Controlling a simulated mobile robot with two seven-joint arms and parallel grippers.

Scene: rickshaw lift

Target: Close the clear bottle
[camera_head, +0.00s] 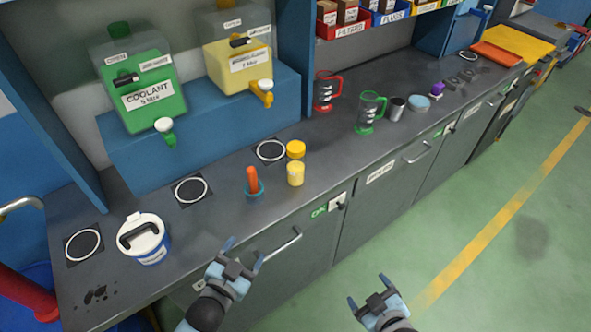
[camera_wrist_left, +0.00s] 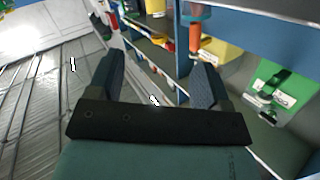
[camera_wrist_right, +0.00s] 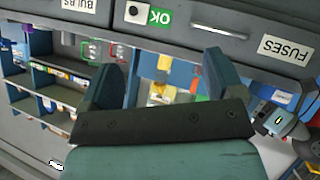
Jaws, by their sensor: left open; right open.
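A small see-through bottle with yellow contents (camera_head: 295,176) stands upright on the grey workbench (camera_head: 225,205). It looks like the clear bottle, but its mouth is too small to make out. A yellow round cap (camera_head: 296,149) is just behind it, apart or touching, I cannot tell. My left gripper (camera_head: 244,253) is open and empty in front of the bench, lower left of the bottle. My right gripper (camera_head: 367,290) is open and empty over the floor, farther to the right. Both pairs of fingers also show apart in the left wrist view (camera_wrist_left: 157,80) and right wrist view (camera_wrist_right: 163,85).
An orange-handled item in a teal holder (camera_head: 253,184) stands left of the bottle. A white-lidded blue container (camera_head: 144,240) is at the left. Green (camera_head: 140,90) and yellow (camera_head: 238,62) dispensers stand behind. Red (camera_head: 326,92) and green (camera_head: 369,112) jugs are farther right.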

